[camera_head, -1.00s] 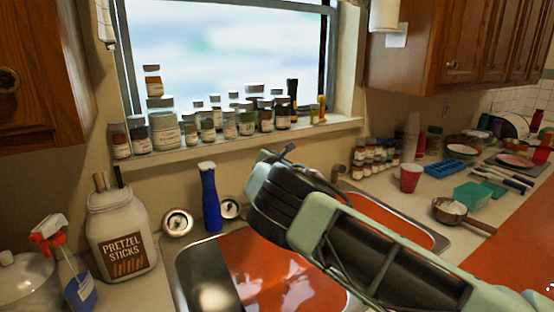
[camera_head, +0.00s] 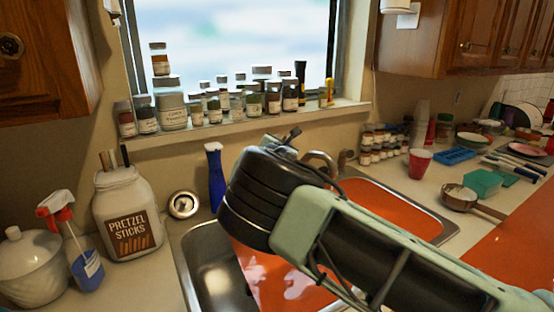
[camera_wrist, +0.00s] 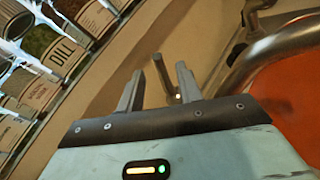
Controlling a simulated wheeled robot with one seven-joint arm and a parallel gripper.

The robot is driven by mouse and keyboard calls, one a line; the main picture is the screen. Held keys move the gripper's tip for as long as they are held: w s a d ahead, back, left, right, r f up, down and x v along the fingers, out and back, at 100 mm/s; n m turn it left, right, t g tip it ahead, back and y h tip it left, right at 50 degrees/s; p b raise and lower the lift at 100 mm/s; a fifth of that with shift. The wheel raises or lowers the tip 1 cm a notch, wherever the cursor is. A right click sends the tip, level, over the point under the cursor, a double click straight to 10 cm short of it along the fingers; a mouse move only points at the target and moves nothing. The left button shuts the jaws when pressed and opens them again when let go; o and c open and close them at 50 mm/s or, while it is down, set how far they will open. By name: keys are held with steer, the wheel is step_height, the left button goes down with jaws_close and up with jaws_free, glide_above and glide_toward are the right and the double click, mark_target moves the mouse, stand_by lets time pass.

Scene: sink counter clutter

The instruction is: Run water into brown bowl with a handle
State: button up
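The brown bowl with a handle (camera_head: 459,198) stands on the counter right of the sink, its handle pointing right and something pale inside. The curved faucet (camera_head: 321,158) rises behind the sink, partly hidden by my arm. The sink (camera_head: 208,270) has a metal rim and an orange-looking interior. My gripper (camera_head: 292,134) is behind my wrist in the head view, near the faucet, with only a tip showing. In the wrist view my gripper (camera_wrist: 159,88) has its two fingers apart, with a thin brownish rod (camera_wrist: 165,76) showing between or beyond them. I cannot tell whether they touch it.
Spice jars (camera_head: 173,110) line the window sill behind my gripper. A blue bottle (camera_head: 215,180) stands close left of my wrist. A pretzel jar (camera_head: 126,215) and spray bottle (camera_head: 82,250) are at left. A red cup (camera_head: 420,163) and teal container (camera_head: 482,183) stand near the bowl.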

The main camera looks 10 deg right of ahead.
steer(key=b+v, duration=0.3)
steer(key=v, duration=0.9)
steer(key=shift+b, duration=0.3)
steer(key=shift+d+f, duration=0.1)
